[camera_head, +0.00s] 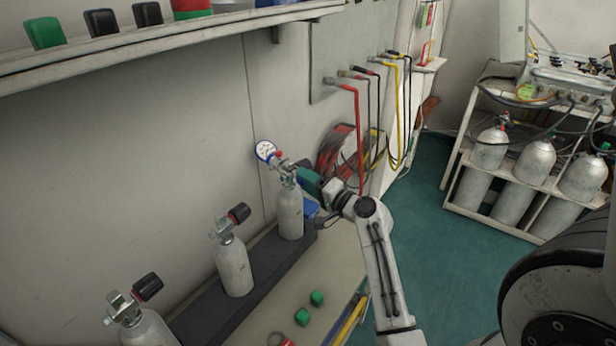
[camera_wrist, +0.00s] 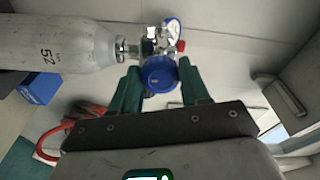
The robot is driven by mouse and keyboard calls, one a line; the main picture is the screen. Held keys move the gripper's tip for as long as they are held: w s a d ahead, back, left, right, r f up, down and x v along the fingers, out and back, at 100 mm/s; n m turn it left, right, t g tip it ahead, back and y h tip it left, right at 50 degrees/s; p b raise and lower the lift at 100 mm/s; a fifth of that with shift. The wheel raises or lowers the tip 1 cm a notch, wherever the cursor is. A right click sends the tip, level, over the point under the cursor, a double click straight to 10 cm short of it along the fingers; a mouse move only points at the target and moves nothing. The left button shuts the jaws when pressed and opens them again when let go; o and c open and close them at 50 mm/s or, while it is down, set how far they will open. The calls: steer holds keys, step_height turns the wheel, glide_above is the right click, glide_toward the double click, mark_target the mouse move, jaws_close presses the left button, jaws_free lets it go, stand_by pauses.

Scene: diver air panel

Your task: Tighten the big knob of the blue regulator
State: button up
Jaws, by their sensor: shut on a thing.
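The blue regulator is on the valve at the top of a grey cylinder (camera_head: 290,212). Its round blue-rimmed gauge (camera_head: 265,150) faces out to the left. In the wrist view its big blue knob (camera_wrist: 159,74) shows between the green fingers of my gripper (camera_wrist: 160,84), which is shut on it. The gauge (camera_wrist: 172,27) shows behind the knob, and the cylinder (camera_wrist: 55,47) lies across the upper left. In the head view my gripper (camera_head: 303,174) reaches the regulator from the right and hides the knob.
Two more cylinders (camera_head: 233,266) (camera_head: 148,330) with black-knobbed valves stand along the dark rack. A blue box (camera_head: 309,208) is close beside the held regulator's cylinder. Coloured hoses (camera_head: 358,130) hang on the wall behind. Green blocks (camera_head: 302,316) lie on the bench. A shelf (camera_head: 150,50) overhangs at upper left.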

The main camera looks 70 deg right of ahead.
steer(key=shift+s+m+p, duration=0.1)
steer(key=shift+m+p, duration=5.8)
steer(key=shift+m, duration=3.4)
steer(key=o, duration=1)
steer(key=shift+r, duration=0.1)
steer(key=shift+o, duration=0.2)
